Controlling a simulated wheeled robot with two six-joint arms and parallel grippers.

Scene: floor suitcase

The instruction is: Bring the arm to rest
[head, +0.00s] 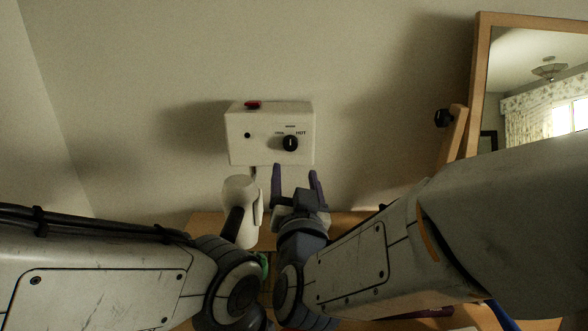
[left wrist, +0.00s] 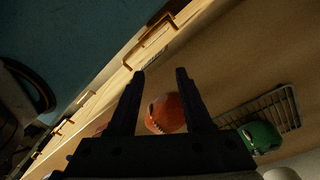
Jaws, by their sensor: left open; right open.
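My right gripper (head: 295,174) is in the middle of the head view, pointing up at the wall just below a white box. Its two dark fingers are apart with nothing seen between them. My left arm comes in from the left; its fingers are hidden in the head view. In the left wrist view my left gripper (left wrist: 160,73) is open and points down over a wooden top and drawer fronts. An orange-red round thing (left wrist: 166,113) shows between and beyond its fingers; I cannot tell the distance, but it does not look gripped.
The white wall box (head: 268,150) has a dark knob, "HOT" lettering and a red button. A whitish rounded thing (head: 240,187) is left of my right gripper. A framed mirror (head: 481,75) stands right. A green thing (left wrist: 262,136) lies by a wire rack (left wrist: 285,105).

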